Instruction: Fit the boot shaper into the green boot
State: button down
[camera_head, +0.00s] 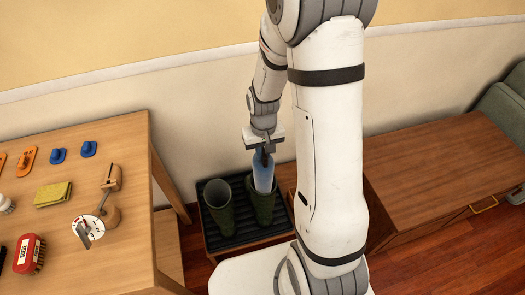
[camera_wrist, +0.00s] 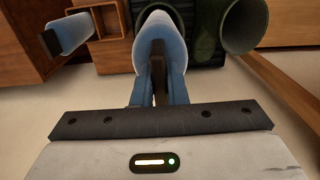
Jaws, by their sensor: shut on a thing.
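The pale blue boot shaper (camera_head: 263,172) is upright in my gripper (camera_head: 263,146), which is shut on its top. Its lower end is at the mouth of the right-hand green boot (camera_head: 263,207) and appears to be inside it; the depth is hidden. In the wrist view the shaper (camera_wrist: 177,50) runs down from my gripper (camera_wrist: 159,65) and covers most of that boot. A second green boot (camera_head: 218,207) stands upright to the left, its mouth open and empty; it also shows in the wrist view (camera_wrist: 243,27).
Both boots stand on a black ribbed tray (camera_head: 222,243) on a low bench. A wooden table (camera_head: 130,150) with small items is at left; a wooden cabinet (camera_head: 440,165) is at right.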

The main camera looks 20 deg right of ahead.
jog(key=shift+f+b, duration=2.4)
jog(key=shift+f, duration=0.7)
notch_tip(320, 180, down, 6)
jog(key=b, duration=0.4)
jog(key=shift+b, duration=0.35)
jog(key=c, duration=1)
grip_release()
jog(key=shift+o, duration=0.2)
jog(key=shift+r, duration=0.25)
